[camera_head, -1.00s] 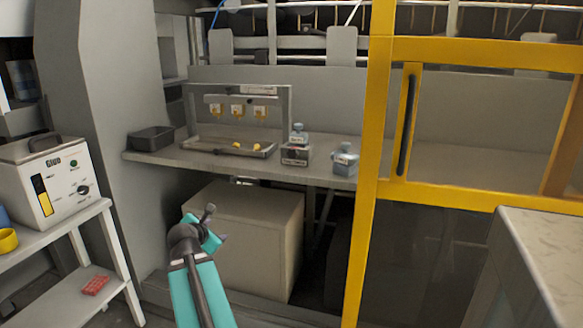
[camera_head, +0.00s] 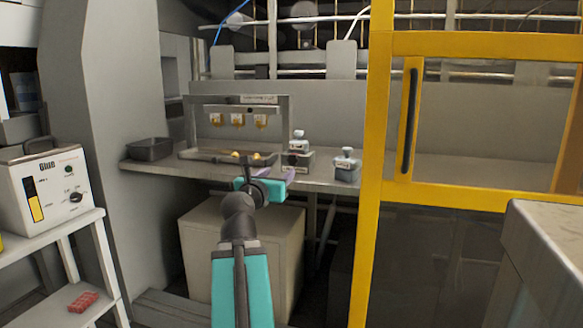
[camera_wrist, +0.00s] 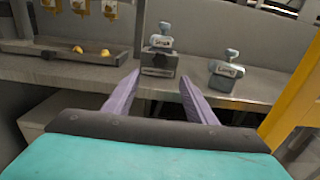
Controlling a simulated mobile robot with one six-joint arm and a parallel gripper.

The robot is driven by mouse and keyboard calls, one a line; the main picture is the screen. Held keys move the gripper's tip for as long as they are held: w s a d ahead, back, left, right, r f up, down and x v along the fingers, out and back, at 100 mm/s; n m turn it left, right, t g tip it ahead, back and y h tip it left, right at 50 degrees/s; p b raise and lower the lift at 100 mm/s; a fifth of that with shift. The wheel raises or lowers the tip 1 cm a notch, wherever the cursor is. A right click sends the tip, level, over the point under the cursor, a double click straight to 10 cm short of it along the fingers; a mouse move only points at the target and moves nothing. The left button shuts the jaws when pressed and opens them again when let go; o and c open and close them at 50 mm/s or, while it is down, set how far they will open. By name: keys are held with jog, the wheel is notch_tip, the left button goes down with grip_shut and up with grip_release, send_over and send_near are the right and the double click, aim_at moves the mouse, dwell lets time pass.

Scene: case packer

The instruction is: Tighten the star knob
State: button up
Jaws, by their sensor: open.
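A small grey block (camera_head: 297,162) stands on the shelf with a blue-grey labelled piece (camera_head: 299,143) on top. In the wrist view the block (camera_wrist: 146,63) has a dark, knob-like shape (camera_wrist: 159,61) on its front; it is too small to tell if it is star-shaped. A similar blue-grey labelled piece (camera_head: 346,167) stands to its right, also in the wrist view (camera_wrist: 226,74). My gripper (camera_head: 276,175) is open and empty, in front of the shelf edge. In the wrist view its purple fingers (camera_wrist: 160,77) point towards the block, apart from it.
The shelf (camera_head: 322,182) also holds a dark bin (camera_head: 150,149) and a metal frame (camera_head: 238,99) with yellow-labelled hangers over a tray (camera_head: 200,156). A yellow door frame (camera_head: 373,200) stands right. A beige cabinet (camera_head: 215,250) is below. A glue unit (camera_head: 50,187) stands left.

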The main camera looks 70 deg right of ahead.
aim_at(293, 160)
jog(key=shift+d, duration=0.1)
dwell(0.3)
jog(key=d+p, duration=0.2)
jog(key=p, duration=0.1)
jog(key=shift+d+r+p, duration=0.1)
jog(key=shift+d+p, duration=0.2)
jog(key=shift+d, duration=0.1)
jog(key=d+p, duration=0.1)
jog(key=p, duration=0.5)
jog(key=shift+d, duration=0.25)
jog(key=d+p, duration=0.1)
jog(key=p, duration=0.4)
jog(key=shift+w+p, duration=0.2)
jog(key=shift+p, duration=0.2)
jog(key=shift+d+p, duration=0.4)
jog(key=shift+p, duration=0.65)
jog(key=shift+d+p, duration=0.35)
jog(key=shift+p, duration=0.5)
jog(key=d+p, duration=0.1)
jog(key=p, duration=0.1)
jog(key=shift+p, duration=0.35)
